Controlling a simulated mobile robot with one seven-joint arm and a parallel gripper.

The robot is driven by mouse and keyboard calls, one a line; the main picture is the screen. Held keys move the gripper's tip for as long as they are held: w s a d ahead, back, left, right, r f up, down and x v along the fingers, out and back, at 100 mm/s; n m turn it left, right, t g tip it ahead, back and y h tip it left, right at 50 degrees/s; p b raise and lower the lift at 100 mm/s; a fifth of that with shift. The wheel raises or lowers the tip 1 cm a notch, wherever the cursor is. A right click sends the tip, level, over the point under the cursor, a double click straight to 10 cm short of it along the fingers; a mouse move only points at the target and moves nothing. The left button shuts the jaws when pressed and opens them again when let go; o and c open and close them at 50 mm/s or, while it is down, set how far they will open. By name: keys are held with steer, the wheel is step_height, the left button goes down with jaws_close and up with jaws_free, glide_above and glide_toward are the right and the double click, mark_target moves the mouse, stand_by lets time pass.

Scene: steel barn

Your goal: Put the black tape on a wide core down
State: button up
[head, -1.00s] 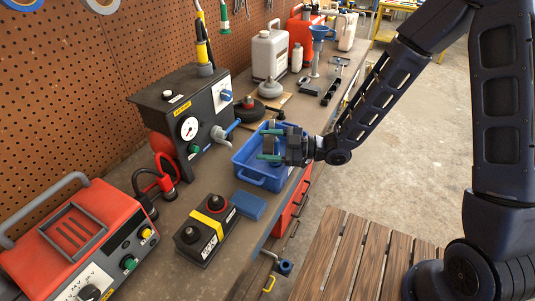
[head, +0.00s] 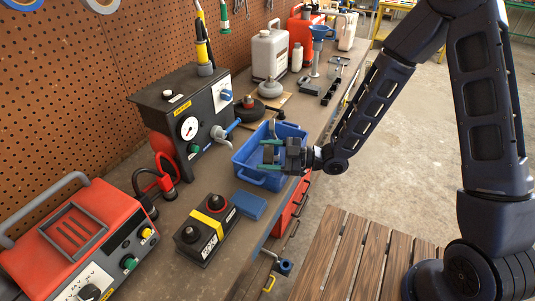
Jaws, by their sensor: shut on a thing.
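My gripper (head: 269,154) is over the blue bin (head: 243,168), with its green-tipped fingers pointing left. It is shut on a small dark roll, the black tape (head: 268,153), which shows only in part between the fingers. The wide core cannot be made out at this size. The bin is open-topped and stands on the bench near its front edge. The gripper hides part of the bin's inside, and I cannot tell whether the tape touches the bin.
A black gauge box (head: 185,115) stands left of the bin. A dark round object (head: 248,110) and a grey jug (head: 269,55) are behind. A slatted wooden surface (head: 345,255) is at lower right.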

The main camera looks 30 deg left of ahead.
steer(key=shift+f, duration=0.3)
steer(key=o, duration=0.9)
steer(key=shift+r, duration=0.2)
steer(key=shift+r, duration=0.25)
steer(key=shift+w+d+r, duration=0.1)
steer(key=shift+d+r, duration=0.1)
steer(key=shift+d, duration=0.05)
steer(key=v, duration=1.1)
steer(key=shift+d, duration=0.2)
